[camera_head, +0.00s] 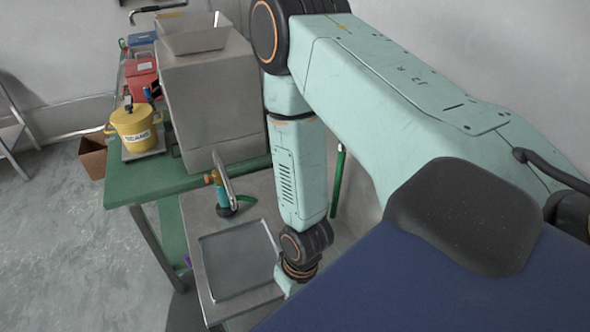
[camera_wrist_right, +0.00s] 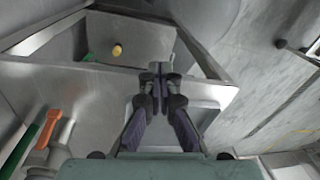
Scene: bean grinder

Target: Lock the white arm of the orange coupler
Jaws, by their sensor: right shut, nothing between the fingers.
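The coupler (camera_head: 218,188) stands on the metal worktop in the head view, with orange and teal parts. Its pale, upright arm (camera_head: 221,172) leans slightly. My left gripper is not in view.
A shallow metal tray (camera_head: 238,262) lies in front of the coupler. A grey grinder housing (camera_head: 212,100) stands behind it. A yellow beans pot (camera_head: 136,128) and a red box (camera_head: 141,78) stand on the green table (camera_head: 160,182). A small yellow object (camera_wrist_right: 117,50) shows in the right wrist view.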

